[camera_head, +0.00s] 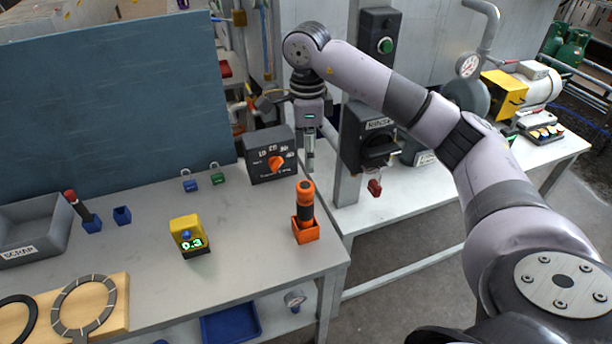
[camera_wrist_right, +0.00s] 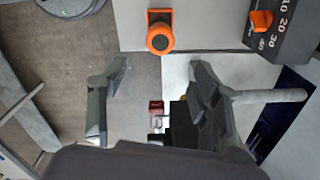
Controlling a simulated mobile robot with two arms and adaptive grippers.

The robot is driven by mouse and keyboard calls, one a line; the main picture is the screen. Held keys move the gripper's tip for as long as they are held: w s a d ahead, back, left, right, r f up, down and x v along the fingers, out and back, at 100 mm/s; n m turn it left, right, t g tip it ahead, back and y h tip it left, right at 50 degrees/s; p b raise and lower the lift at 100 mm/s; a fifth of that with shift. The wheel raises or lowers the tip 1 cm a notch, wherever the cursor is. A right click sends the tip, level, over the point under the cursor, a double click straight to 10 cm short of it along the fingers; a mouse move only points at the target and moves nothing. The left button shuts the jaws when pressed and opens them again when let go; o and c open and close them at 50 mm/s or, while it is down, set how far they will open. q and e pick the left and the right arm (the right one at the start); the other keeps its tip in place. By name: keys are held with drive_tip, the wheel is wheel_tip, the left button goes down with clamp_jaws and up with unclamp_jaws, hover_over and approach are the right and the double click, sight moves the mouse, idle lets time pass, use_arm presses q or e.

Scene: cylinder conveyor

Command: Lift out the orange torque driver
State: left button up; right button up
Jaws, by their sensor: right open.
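The orange torque driver (camera_head: 305,203), with a black band, stands upright in a small orange holder (camera_head: 306,234) near the right front corner of the grey bench. In the right wrist view the driver (camera_wrist_right: 160,38) shows end-on as a round orange cap, with part of the orange holder (camera_wrist_right: 159,16) behind it. My right gripper (camera_head: 309,160) points down beyond and above the driver, over the gap between the benches. In the wrist view its fingers (camera_wrist_right: 158,72) are spread and empty, and the driver lies past the fingertips. My left gripper is not in view.
A dial box (camera_head: 270,156) with an orange knob stands behind the driver. A switch box (camera_head: 370,140) with a hanging red padlock (camera_head: 375,187) is close to the right gripper. A yellow device (camera_head: 187,235) stands left of the driver, with bare bench between them.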

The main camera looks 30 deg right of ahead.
sight(307, 201)
wheel_tip(307, 201, down, 15)
drive_tip(key=p, duration=0.4)
drive_tip(key=shift+p, duration=0.3)
drive_tip(key=shift+f, duration=0.6)
drive_tip(key=shift+c, duration=0.4)
clamp_jaws()
drive_tip(key=c, duration=0.5)
unclamp_jaws()
drive_tip(key=c, duration=0.8)
